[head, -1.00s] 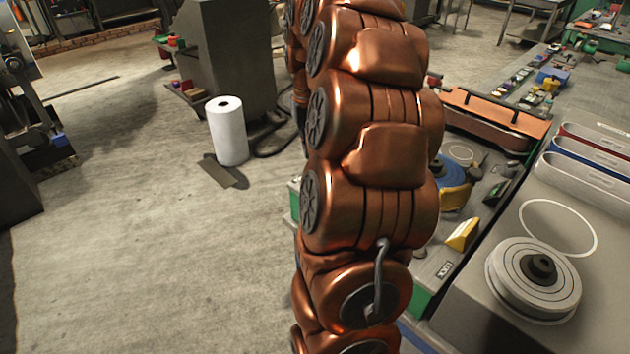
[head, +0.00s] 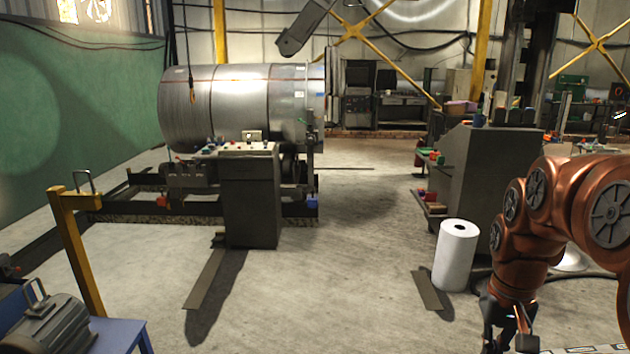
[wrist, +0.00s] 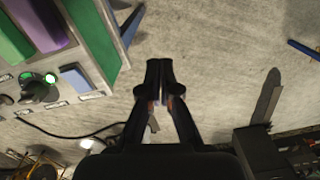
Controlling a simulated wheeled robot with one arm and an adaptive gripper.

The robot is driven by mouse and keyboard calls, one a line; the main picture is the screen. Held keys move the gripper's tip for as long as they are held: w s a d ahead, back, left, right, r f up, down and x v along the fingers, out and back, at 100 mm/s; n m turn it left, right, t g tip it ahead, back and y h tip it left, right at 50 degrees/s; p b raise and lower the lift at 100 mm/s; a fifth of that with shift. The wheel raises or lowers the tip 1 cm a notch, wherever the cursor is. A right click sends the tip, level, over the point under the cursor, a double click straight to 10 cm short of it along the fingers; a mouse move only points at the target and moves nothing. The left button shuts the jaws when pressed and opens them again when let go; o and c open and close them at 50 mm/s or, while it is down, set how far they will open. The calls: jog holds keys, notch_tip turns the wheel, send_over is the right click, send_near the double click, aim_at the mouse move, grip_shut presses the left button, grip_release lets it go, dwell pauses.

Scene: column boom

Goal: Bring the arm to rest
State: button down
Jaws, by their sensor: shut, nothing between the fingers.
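My arm's copper links show at the right edge of the head view, folded with the wrist pointing down. My gripper (head: 508,343) hangs at the bottom of that view, partly cut off by the frame edge. In the wrist view my gripper (wrist: 159,70) has its two dark fingers together at the tips, with nothing between them. Bare concrete floor shows beyond the fingertips. The gripper looks clear of the things around it.
A panel with a knob (wrist: 38,90) is left of the fingers in the wrist view. In the head view, a white roll (head: 456,258) and a grey cabinet (head: 490,180) stand near my arm. A large metal drum (head: 240,105) lies farther back. Open floor lies centrally.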

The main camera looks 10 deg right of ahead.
jog(key=s+a+f+n, duration=0.2)
jog(key=s+a+f, duration=0.1)
jog(key=s+a, duration=0.4)
jog(key=s+a+f+n+g, duration=0.1)
jog(key=s+a+f, duration=0.2)
jog(key=s+a, duration=0.5)
jog(key=shift+s+a+n, duration=0.2)
jog(key=shift+s+n, duration=0.2)
jog(key=shift+s, duration=0.65)
jog(key=shift+d, duration=0.1)
